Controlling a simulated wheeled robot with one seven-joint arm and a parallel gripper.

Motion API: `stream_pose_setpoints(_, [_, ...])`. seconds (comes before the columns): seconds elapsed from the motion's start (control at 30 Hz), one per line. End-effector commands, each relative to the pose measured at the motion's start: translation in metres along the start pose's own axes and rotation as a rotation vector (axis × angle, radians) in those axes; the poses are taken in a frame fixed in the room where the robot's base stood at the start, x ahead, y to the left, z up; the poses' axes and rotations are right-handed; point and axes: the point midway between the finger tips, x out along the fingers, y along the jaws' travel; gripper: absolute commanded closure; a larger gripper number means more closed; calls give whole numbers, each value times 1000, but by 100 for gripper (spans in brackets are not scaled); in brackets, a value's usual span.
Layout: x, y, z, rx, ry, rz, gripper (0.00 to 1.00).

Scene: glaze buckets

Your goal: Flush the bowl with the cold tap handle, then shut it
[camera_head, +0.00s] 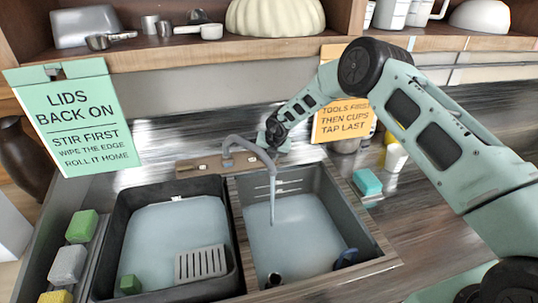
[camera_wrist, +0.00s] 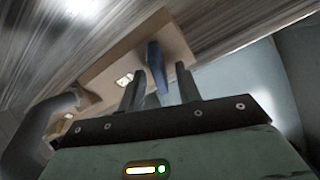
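The blue cold tap handle (camera_wrist: 157,66) stands on the tan tap plate (camera_wrist: 178,35) in the wrist view. My gripper (camera_wrist: 160,84) has its two dark fingers on either side of the handle, with narrow gaps, so it looks open around it. In the head view my gripper (camera_head: 276,136) is behind the spout at the right end of the tap plate (camera_head: 205,165), and hides the handle there. The grey spout (camera_head: 250,147) pours a stream of water (camera_head: 272,195) into the right sink bowl (camera_head: 330,195), which holds pale bluish water.
The left basin (camera_head: 125,215) holds water, a grey slotted rack (camera_head: 201,262) and a green block (camera_head: 130,285). A dark blue item (camera_head: 346,258) sits at the right bowl's front. Signs (camera_head: 70,120) (camera_head: 345,112) flank the sink. A shelf (camera_head: 200,52) runs above.

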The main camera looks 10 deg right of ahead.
Motion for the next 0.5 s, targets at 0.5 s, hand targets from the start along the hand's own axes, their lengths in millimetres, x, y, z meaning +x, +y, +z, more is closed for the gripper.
stream_pose_setpoints(0.5, [2, 0, -1, -46, 2, -9, 100])
